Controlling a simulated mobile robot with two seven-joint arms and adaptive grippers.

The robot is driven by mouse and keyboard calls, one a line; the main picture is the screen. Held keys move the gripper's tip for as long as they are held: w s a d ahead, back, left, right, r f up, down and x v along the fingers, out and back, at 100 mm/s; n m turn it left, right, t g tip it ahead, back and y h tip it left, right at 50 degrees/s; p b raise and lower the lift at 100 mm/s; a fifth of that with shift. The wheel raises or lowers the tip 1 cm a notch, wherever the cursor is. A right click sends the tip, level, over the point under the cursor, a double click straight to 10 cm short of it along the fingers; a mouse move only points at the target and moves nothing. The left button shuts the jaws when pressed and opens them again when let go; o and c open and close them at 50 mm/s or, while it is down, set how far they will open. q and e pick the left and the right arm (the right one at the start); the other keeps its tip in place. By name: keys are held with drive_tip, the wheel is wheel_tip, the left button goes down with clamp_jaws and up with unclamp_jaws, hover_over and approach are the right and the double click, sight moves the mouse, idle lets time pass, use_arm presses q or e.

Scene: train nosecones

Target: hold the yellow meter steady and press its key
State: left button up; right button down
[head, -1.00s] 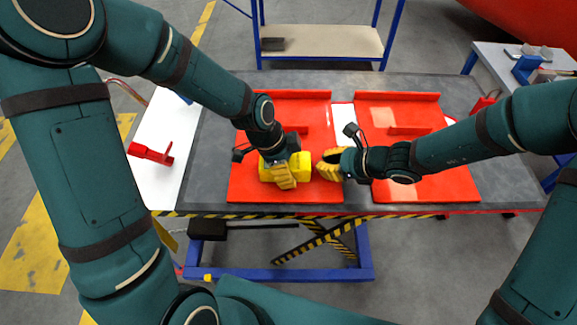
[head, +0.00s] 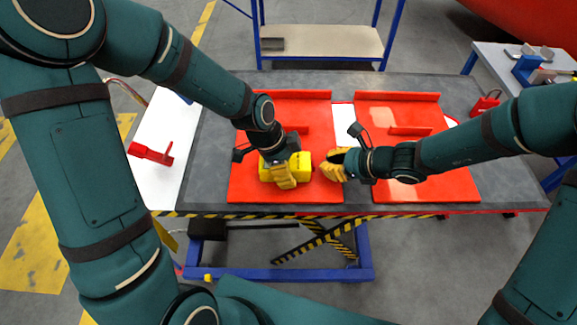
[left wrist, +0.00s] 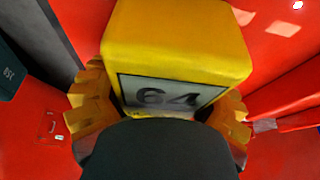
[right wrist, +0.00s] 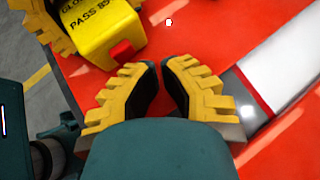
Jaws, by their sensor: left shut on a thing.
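The yellow meter (head: 305,162) is over the left red panel. In the left wrist view the meter (left wrist: 180,40) shows a display (left wrist: 165,92) reading 64. My left gripper (head: 285,177) is shut on the meter, a finger on either side. In the right wrist view the meter (right wrist: 98,28) carries dark lettering including "PASS 85", partly cut off, and a red key (right wrist: 122,52) on its near end. My right gripper (head: 331,166) is just right of the meter, apart from it. Its fingertips (right wrist: 160,64) have a narrow gap with nothing between them.
Two red panels with raised ledges, left (head: 240,190) and right (head: 440,185), lie on the grey table (head: 210,130). A white strip separates them. A red part (head: 150,152) lies on the white surface at the left. A shelf (head: 320,40) stands behind.

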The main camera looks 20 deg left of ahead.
drive_tip(key=shift+w+d, duration=0.3)
drive_tip(key=shift+d, duration=0.65)
drive_tip(key=shift+w+d, duration=0.25)
drive_tip(key=shift+d, duration=0.75)
drive_tip(key=shift+w+d, duration=0.3)
drive_tip(key=shift+d, duration=0.65)
use_arm(q)
drive_tip(key=o, duration=1)
